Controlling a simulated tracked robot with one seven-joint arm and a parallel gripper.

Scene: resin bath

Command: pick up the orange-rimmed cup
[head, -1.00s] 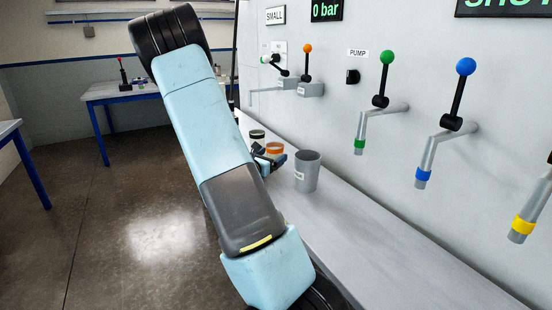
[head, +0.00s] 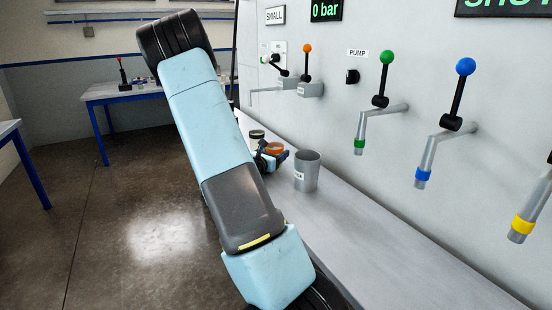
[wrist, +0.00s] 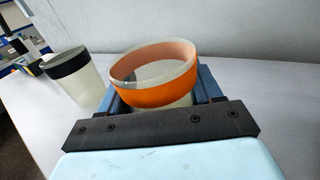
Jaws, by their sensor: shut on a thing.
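The orange-rimmed cup (wrist: 155,94) stands between my gripper's two fingers in the wrist view, its rim open toward the camera and its pale body partly hidden below. My gripper (wrist: 158,97) is shut on it, a finger on each side. In the head view the cup's orange rim (head: 273,148) shows beside the grey cup, with my gripper (head: 272,160) around it and partly hidden by my arm. I cannot tell whether the cup's base touches the counter.
A black-rimmed cup (wrist: 75,75) stands close on the left in the wrist view. A grey cup (head: 307,171) stands on the counter (head: 370,235) at the wall. Levers and taps with green (head: 387,57) and blue (head: 466,67) knobs stick out from the wall above it.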

